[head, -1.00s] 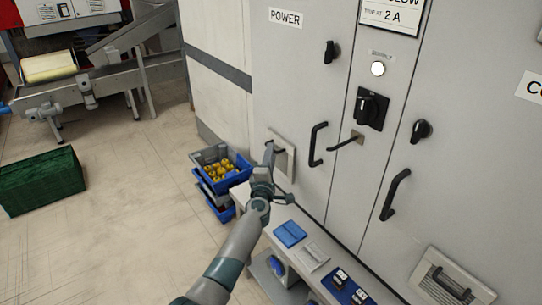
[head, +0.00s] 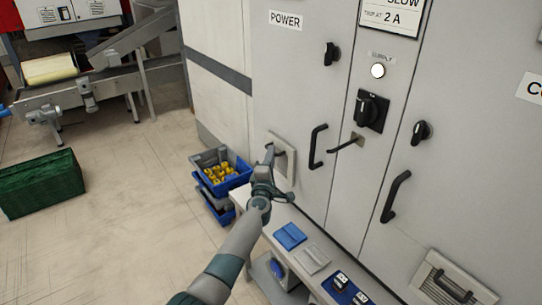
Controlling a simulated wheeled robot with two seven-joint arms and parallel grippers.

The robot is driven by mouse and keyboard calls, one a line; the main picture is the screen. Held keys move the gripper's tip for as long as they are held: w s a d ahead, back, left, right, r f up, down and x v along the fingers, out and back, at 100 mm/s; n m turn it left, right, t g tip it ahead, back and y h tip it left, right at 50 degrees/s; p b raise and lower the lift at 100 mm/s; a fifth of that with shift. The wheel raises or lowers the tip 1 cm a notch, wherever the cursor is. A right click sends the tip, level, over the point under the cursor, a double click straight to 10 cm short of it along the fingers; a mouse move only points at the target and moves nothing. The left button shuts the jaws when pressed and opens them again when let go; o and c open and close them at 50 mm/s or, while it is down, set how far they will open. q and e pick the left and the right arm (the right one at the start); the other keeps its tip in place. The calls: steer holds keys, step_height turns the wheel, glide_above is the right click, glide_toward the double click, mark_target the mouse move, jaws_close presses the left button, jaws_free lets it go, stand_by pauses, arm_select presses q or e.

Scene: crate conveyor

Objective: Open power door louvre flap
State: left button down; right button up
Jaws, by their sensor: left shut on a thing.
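The power door (head: 284,80) is the light grey cabinet door under the POWER label (head: 285,20). It looks shut. Its louvre flap (head: 288,169) is a small pale framed panel low on the door. My left gripper (head: 270,155) is at the flap, shut on its dark handle (head: 279,154). My own gripper and wrist hide part of the flap, and I cannot tell whether the flap is tilted out. My right gripper does not show.
A low bench (head: 301,229) with blue and white items stands along the cabinet foot. Blue and grey crates (head: 213,185) holding yellow parts stand left of my gripper. A black door handle (head: 318,146) is close on the right. A green crate (head: 42,183) is far left, with open floor between.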

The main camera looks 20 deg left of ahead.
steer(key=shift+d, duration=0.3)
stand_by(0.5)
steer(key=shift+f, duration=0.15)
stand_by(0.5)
